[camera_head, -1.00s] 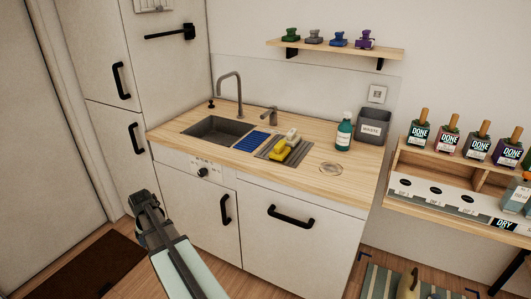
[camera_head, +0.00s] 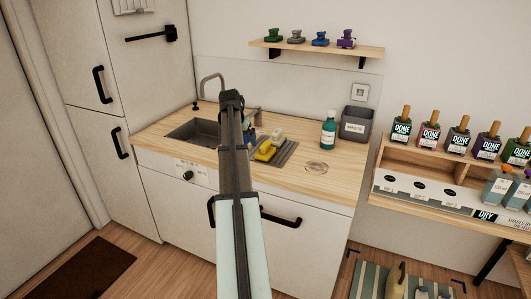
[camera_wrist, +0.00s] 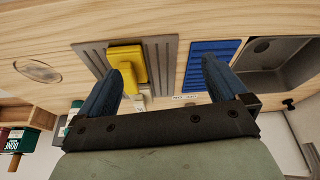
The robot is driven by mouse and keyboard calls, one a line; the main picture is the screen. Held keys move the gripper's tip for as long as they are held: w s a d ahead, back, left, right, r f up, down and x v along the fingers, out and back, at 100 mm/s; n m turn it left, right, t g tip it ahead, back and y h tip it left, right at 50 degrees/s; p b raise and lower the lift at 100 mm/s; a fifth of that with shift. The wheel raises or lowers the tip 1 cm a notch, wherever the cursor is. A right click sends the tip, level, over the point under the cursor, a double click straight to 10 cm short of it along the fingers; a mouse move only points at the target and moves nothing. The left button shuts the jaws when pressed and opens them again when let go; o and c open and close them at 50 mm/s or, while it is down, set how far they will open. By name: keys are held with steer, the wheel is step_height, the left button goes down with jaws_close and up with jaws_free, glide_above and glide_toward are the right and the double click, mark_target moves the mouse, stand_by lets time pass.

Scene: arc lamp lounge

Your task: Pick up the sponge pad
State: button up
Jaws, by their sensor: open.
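A yellow block with a raised top part, which looks like the sponge pad (camera_head: 265,151), lies on a grey ribbed mat (camera_head: 286,155) on the counter. In the wrist view the yellow pad (camera_wrist: 127,62) is left of centre, partly covered by one finger. My gripper (camera_wrist: 162,66) is open and empty, with blue fingers. The left finger overlaps the yellow pad in the picture; the right finger overlaps a blue ribbed mat (camera_wrist: 222,47). I cannot tell whether any finger touches. In the head view my arm hides most of the gripper.
A cream block (camera_head: 277,134) lies just behind the yellow pad. The sink (camera_head: 190,132) is left of the mats. A green bottle (camera_head: 328,130) and a grey waste bin (camera_head: 356,123) stand at right. A shelf (camera_head: 330,50) hangs behind. The counter's front right is clear.

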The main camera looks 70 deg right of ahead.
steer(key=m, duration=0.1)
glide_toward(265, 143)
steer(key=w+a, duration=0.1)
steer(key=a, duration=0.1)
steer(key=x, duration=0.7)
steer(key=shift+s+d+f, duration=0.15)
steer(key=shift+s+d, duration=0.15)
steer(key=shift+d, duration=0.1)
steer(key=shift+s+d+x, duration=0.15)
steer(key=shift+x, duration=0.7)
steer(key=shift+s+d+x, duration=0.1)
steer(key=shift+s+x, duration=0.05)
steer(key=shift+x, duration=0.75)
steer(key=shift+s+d+x, duration=0.15)
steer(key=shift+x, duration=0.7)
steer(key=c, duration=1.2)
steer(key=shift+o, duration=0.2)
steer(key=shift+r, duration=0.3)
